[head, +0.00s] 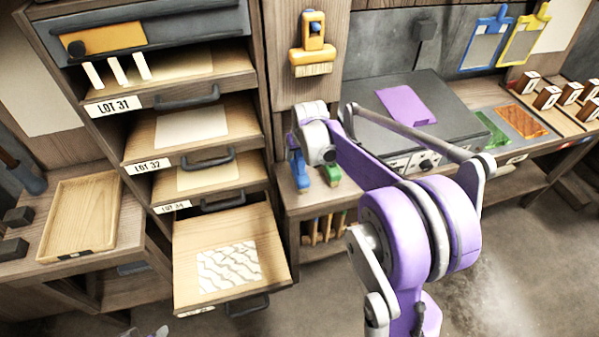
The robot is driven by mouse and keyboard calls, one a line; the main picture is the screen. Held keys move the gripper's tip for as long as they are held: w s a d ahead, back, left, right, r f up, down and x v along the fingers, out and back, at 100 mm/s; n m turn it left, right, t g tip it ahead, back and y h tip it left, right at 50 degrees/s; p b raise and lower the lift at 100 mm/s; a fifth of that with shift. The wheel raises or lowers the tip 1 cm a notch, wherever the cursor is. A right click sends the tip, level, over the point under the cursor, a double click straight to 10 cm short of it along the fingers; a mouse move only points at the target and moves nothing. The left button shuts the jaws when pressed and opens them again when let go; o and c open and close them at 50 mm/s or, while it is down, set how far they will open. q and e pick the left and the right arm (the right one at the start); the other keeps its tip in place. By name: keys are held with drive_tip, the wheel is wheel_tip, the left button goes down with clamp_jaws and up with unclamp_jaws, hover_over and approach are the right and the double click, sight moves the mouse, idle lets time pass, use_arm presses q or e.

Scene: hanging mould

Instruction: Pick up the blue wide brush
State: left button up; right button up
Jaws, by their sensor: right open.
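A blue brush (299,170) stands or lies on the small bench below the wall panel; my right arm's end covers part of it. A green brush (331,174) is just to its right. My right gripper (318,150) is at the far end of the purple arm, right above and in front of the two brushes. It is open, and its fingers are hard to make out against the arm's end. I cannot tell whether it touches the blue brush. My left gripper is not in view.
A yellow brush (313,44) hangs on the wooden panel above. A cabinet with an open lower drawer (190,285) juts out to the left. A dark bench box (450,95) with a purple sheet stands right. More brushes (325,228) hang below the small bench.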

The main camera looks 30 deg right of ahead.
drive_tip(key=shift+x, duration=0.95)
drive_tip(key=shift+r, duration=0.1)
clamp_jaws()
idle(0.5)
